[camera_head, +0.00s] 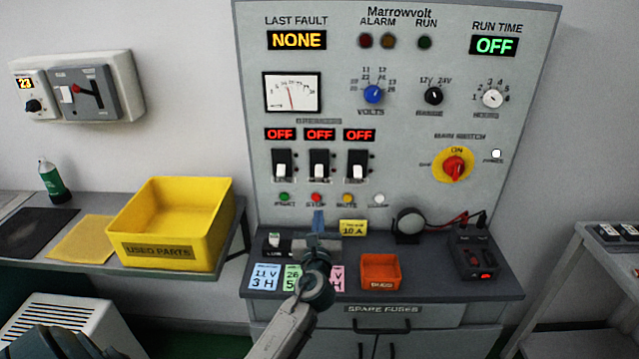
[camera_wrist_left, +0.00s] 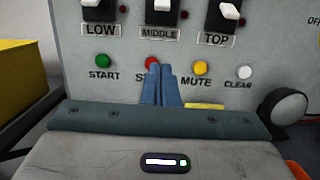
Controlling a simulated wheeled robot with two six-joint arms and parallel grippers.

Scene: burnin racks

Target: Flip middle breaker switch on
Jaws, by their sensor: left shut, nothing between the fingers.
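The middle breaker switch (camera_head: 319,164) is a black rocker with a white toggle, on the grey panel between the low switch (camera_head: 282,165) and the top switch (camera_head: 358,164). The displays above all three read OFF. The middle switch also shows at the top of the left wrist view (camera_wrist_left: 162,12), above its MIDDLE label. My left gripper (camera_head: 318,216) is shut and empty, with blue fingertips pointing up below the breaker row. In the left wrist view its fingertips (camera_wrist_left: 160,70) partly cover the red stop button. My right gripper is in neither view.
The start button (camera_wrist_left: 103,60), mute button (camera_wrist_left: 201,68) and clear button (camera_wrist_left: 245,72) line the panel. A yellow main switch (camera_head: 453,165), round grey device (camera_head: 408,222) and orange bin (camera_head: 381,270) are to the right. A yellow used-parts bin (camera_head: 130,250) stands left.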

